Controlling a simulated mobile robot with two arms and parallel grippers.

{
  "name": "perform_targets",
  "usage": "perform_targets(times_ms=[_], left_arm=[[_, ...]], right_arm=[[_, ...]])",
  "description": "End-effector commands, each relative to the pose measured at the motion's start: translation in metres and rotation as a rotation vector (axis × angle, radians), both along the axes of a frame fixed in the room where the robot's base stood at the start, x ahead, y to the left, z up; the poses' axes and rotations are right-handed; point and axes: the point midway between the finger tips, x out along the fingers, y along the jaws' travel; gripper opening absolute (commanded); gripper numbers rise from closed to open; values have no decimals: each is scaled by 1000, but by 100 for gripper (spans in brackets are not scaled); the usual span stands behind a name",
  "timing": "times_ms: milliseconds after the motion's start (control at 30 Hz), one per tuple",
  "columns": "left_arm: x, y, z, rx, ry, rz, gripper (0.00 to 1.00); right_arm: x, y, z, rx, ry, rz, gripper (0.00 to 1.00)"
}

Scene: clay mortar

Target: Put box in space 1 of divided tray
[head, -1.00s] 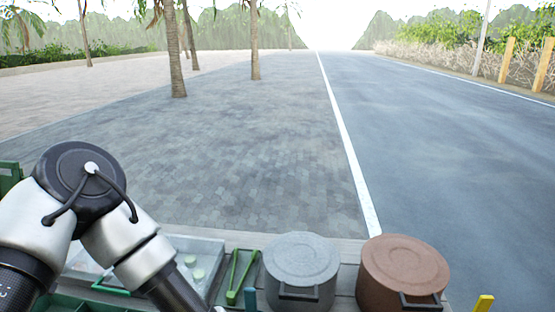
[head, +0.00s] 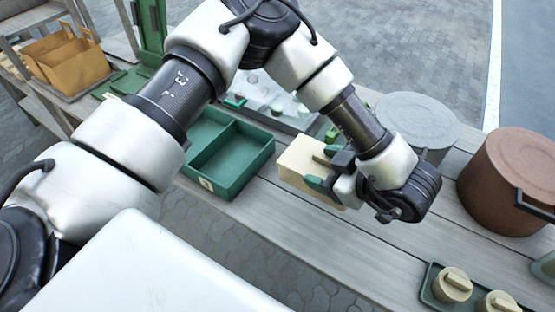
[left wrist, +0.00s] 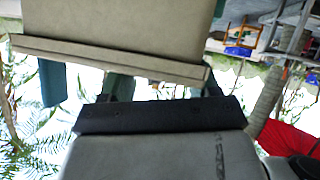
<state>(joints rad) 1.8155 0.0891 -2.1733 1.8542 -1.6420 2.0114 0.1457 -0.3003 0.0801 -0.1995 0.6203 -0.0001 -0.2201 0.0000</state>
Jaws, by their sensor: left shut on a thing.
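A beige box (head: 300,158) is in the head view, just right of the green divided tray. My left gripper (head: 326,170) is shut on the box from its right side. The box also fills the top of the left wrist view (left wrist: 110,55), with dark green fingers against it. I cannot tell whether the box touches the table. The green divided tray (head: 252,172) has open compartments that look empty, with a small pale label on its front wall. My left arm hides part of the tray's far left side. My right gripper is not in view.
A grey lidded pot (head: 418,112) and a brown lidded pot (head: 512,180) stand right of the gripper. A green tray with small lidded jars (head: 452,286) is at the lower right. Bare planks (head: 345,240) lie in front. Orange-brown bags (head: 75,65) are at the far left.

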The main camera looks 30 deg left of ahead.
Motion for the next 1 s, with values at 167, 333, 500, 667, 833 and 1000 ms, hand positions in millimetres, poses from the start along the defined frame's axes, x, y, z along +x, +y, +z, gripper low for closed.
perform_targets(times_ms=[167, 333, 500, 667, 833, 1000], left_arm=[[4, 43, -25, -1, 5, 6, 28], [8, 68, -41, 0, 1, 2, 28], [8, 75, -50, 0, 2, -1, 28], [8, 75, -75, 1, 3, -1, 28], [9, 75, -85, 1, -2, -3, 28], [9, 74, -85, 1, -2, -3, 28]], right_arm=[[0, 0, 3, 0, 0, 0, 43], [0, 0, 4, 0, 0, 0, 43], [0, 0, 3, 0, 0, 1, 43], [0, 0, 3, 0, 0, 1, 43], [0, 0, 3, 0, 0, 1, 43], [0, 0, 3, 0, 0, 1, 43]])
